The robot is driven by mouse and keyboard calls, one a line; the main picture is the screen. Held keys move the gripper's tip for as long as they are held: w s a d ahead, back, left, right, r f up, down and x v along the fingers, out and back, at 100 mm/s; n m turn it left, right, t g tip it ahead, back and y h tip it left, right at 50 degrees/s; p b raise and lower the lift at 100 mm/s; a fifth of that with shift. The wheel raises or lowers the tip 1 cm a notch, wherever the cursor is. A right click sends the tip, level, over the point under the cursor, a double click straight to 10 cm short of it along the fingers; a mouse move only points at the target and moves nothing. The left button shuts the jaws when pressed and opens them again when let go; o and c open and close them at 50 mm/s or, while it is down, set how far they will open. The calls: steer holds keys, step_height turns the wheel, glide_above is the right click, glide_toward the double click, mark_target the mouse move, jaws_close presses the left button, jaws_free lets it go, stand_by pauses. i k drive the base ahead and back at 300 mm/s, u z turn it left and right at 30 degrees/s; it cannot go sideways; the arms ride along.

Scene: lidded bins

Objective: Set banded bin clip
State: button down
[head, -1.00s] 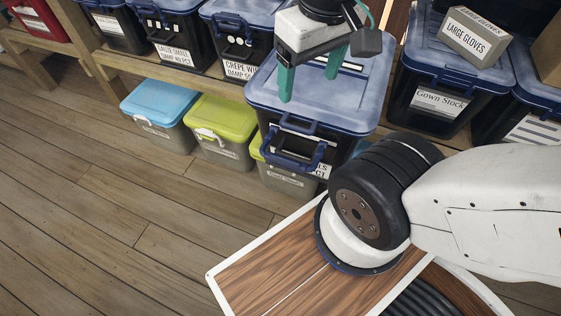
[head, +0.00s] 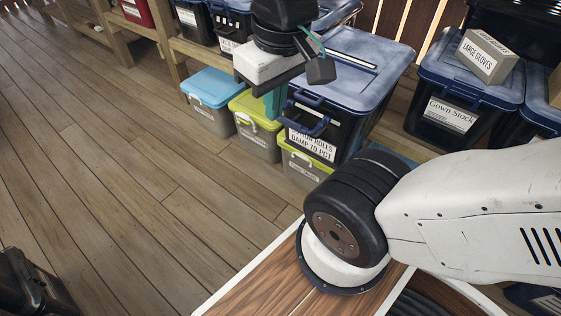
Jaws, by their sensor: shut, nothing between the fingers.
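A large dark bin (head: 345,130) with a blue lid (head: 358,72) stands at the middle of the head view. A pale stripe crosses the lid, and its front label reads partly "ROLLS DAMP TO PCT". A blue clip (head: 310,124) on its front juts outward below the lid rim. I cannot tell whether it is latched. My gripper (head: 275,103), with teal fingers, is shut and empty. It points down just left of the bin's front, close to the clip; contact cannot be told. My wrist hides the lid's back left corner.

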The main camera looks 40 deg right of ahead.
mark_target(299, 128)
steer(key=u, duration=0.35)
steer(key=k, duration=1.15)
steer(key=z, duration=0.15)
